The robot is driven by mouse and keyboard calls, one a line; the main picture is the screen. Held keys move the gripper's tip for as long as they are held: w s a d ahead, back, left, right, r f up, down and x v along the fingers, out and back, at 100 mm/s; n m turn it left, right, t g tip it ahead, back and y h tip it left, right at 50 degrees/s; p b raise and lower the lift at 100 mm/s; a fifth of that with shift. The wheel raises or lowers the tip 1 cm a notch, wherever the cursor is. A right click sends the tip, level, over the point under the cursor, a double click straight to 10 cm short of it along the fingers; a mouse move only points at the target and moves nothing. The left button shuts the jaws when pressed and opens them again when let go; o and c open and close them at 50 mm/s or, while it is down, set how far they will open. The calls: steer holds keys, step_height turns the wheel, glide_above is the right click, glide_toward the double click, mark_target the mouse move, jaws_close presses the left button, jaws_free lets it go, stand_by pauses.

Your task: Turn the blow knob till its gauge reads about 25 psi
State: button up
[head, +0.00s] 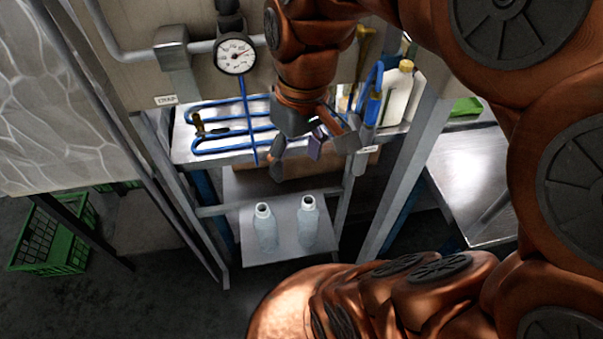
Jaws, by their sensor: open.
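A dark fitting (229,8) sits above the gauge, cut by the top edge. I cannot tell whether it is the blow knob, or whether this is its gauge. My gripper (313,154) hangs right of and below the gauge, pointing down, with its fingers spread. A small purple piece shows among the fingers; I cannot tell what it is. My arm hides the pipework behind it.
A white jug (397,95) stands at right. Two pale bottles (265,228) (308,223) stand on the lower shelf. A green crate (50,238) is at left.

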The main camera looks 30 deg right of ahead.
steer(key=shift+s+a+f, duration=0.3)
steer(key=shift+s+f, duration=0.5)
steer(key=shift+f, duration=0.05)
